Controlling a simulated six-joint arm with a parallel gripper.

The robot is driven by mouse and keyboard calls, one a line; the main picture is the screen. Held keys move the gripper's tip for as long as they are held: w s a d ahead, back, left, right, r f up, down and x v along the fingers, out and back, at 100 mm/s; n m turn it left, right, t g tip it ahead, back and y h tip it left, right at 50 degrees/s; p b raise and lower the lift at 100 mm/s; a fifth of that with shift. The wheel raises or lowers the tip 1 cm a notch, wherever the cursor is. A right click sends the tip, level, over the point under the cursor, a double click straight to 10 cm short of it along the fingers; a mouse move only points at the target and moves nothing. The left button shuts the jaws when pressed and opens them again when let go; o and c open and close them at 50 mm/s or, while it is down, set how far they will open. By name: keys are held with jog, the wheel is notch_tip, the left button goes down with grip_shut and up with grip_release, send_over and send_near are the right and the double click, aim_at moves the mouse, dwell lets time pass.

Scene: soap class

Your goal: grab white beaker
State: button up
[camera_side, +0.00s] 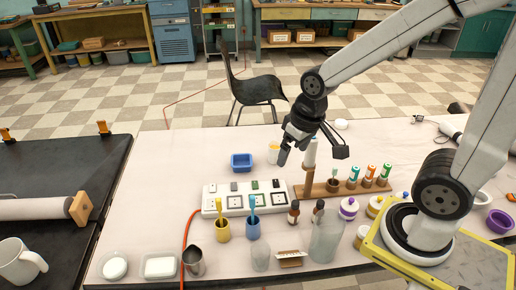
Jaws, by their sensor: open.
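My gripper (290,148) hangs above the middle of the pale table with its dark jaws open. A small pale beaker with a yellowish tint (273,154) stands just left of the jaws in the picture and is partly hidden by them. I cannot tell the exact gap between them. A white upright bottle-like thing (310,152) shows right behind the gripper, partly covered. A clear beaker (260,258) and a larger clear vessel (326,238) stand at the front of the table. I cannot tell for certain which is the white beaker.
A white block with square panels (228,199), yellow and blue cups (253,229) with sticks, and a wooden rack of colored bottles (350,187) crowd the middle. A blue tray (241,162) lies behind. A metal pitcher (194,262) and white dishes (160,266) sit front left.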

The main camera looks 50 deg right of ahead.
jog(key=w+d+m+t+y, duration=0.3)
jog(key=w+d+m+y, duration=0.3)
jog(key=w+d+m, duration=1.1)
jog(key=d+m+t, duration=0.7)
jog(key=d+m, duration=0.6)
jog(key=d, duration=0.1)
send_near(275, 154)
jog(key=w+f, duration=0.1)
jog(key=w+d+f, duration=0.1)
jog(key=w+f, duration=0.1)
jog(key=shift+w, duration=0.2)
jog(key=shift+h, duration=0.3)
jog(key=shift+x, duration=3.9)
jog(key=shift+r, duration=0.1)
jog(key=shift+c, duration=0.2)
jog(key=c, duration=1.1)
